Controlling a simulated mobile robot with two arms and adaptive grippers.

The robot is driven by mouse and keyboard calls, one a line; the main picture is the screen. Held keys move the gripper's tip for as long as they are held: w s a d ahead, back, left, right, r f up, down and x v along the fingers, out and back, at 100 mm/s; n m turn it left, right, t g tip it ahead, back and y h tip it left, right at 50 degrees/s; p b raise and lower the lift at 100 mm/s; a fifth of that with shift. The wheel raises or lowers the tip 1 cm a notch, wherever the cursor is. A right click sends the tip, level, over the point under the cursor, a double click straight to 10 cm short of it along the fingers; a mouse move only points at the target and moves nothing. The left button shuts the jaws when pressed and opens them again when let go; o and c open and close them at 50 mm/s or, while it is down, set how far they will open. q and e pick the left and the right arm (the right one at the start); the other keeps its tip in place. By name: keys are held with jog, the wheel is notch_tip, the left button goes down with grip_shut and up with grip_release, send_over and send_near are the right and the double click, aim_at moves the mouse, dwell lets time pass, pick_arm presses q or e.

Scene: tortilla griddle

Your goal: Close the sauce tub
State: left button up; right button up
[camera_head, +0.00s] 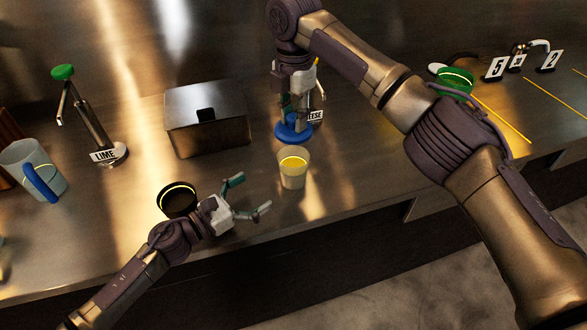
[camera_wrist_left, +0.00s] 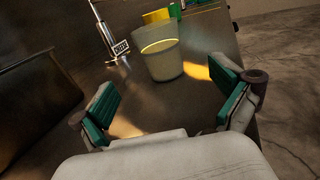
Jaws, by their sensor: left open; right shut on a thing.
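The sauce tub (camera_head: 292,176) is a translucent cup with yellow sauce inside, standing upright and uncovered near the counter's front edge. It also shows in the left wrist view (camera_wrist_left: 162,65), ahead of and between my open left fingers. My left gripper (camera_head: 252,194) is open and empty, to the left of the tub and apart from it. A round blue lid (camera_head: 292,132) is just behind the tub in the head view. My right gripper (camera_head: 294,104) points down and is shut on the lid. Its fingertips are partly hidden.
A metal box (camera_head: 206,120) stands behind left of the tub, with a lime dispenser (camera_head: 95,130) and a mug (camera_head: 35,168) further left. A dark bowl (camera_head: 177,198) is beside my left wrist. A partly hidden cheese dispenser (camera_head: 318,108) stands behind my right gripper.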

aim_at(303, 161)
pick_arm(q)
jog(key=shift+s, duration=0.1)
pick_arm(e)
jog(key=shift+s, duration=0.1)
pick_arm(q)
jog(key=x, duration=1.2)
jog(key=shift+c, duration=0.3)
jog(key=c, duration=1.6)
jog(key=shift+c, duration=0.2)
pick_arm(e)
jog(key=shift+f, duration=2.5)
jog(key=shift+f, duration=0.1)
jog(key=shift+f, duration=0.8)
jog(key=shift+f, duration=0.65)
